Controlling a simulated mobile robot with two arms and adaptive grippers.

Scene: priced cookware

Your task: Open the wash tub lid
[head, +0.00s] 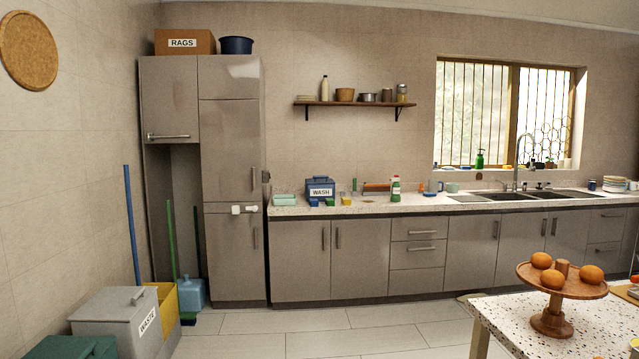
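The wash tub (320,189) is a small dark blue box with a white label reading WASH. It stands on the left part of the speckled counter, against the back wall. Its blue lid (320,180) appears to be on top and closed, though it is small at this distance. Neither of my grippers shows in the head view, and the tub is well across the room.
A speckled table (575,325) with a wooden fruit stand (552,318) fills the lower right. A grey WASTE bin (115,318) and a green bin (72,347) stand at the lower left. The tiled floor (330,322) between is clear. Small sponges (330,202) lie before the tub.

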